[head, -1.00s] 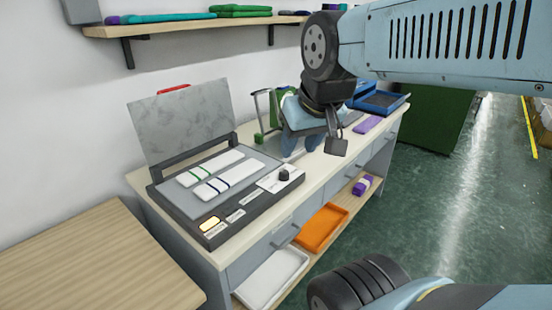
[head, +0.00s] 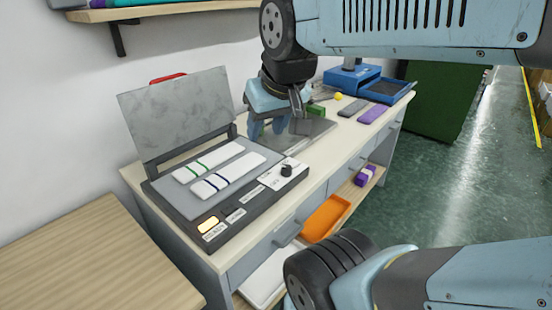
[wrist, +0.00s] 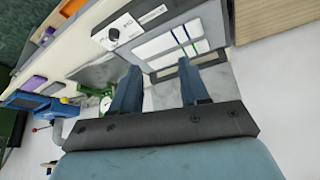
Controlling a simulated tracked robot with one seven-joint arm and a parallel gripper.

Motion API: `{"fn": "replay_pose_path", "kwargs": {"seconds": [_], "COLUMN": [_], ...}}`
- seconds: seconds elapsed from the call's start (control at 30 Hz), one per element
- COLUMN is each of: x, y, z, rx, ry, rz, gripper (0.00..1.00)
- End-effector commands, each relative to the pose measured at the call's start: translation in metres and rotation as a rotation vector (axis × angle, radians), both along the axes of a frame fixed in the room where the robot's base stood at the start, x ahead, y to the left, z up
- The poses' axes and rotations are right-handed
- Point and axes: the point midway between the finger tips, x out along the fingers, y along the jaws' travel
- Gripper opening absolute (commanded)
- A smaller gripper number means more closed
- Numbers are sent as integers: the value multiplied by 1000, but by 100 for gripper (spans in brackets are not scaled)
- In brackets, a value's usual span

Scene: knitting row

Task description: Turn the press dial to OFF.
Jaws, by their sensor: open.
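The press (head: 222,242) sits on the bench with its grey lid (head: 177,118) raised. Its black dial (head: 287,170) stands on a white label plate at the right end; the lettering is too small to read. An amber lamp (head: 208,225) glows at the front left corner. Two white knitted pieces with green and blue stripes (head: 228,174) lie on the bed. My gripper (head: 265,130) is open and empty, above the bench behind and left of the dial. In the wrist view the dial (wrist: 113,34) is beyond the fingers (wrist: 158,82), apart from them.
A blue machine with a tray (head: 385,90) stands at the far end of the bench. Purple and grey pieces (head: 371,114) lie before it. An orange tray (head: 325,217) and a purple bundle (head: 365,176) are on the lower shelf. A wooden table (head: 85,255) is at left.

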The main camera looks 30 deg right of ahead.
Motion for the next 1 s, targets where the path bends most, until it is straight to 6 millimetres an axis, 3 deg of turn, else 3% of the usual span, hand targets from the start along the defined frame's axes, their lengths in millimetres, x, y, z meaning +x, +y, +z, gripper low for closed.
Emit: {"fn": "replay_pose_path", "kwargs": {"seconds": [0.17, 0.37, 0.67, 1.0], "x": [8, 37, 92, 145], "y": [-3, -13, -57, -126], "z": [1, -3, -21, -60], "rx": [18, 96, 252, 439], "ry": [25, 126, 307, 501], "rz": [-42, -217, -565, -961], "gripper": [61, 61, 61, 61]}}
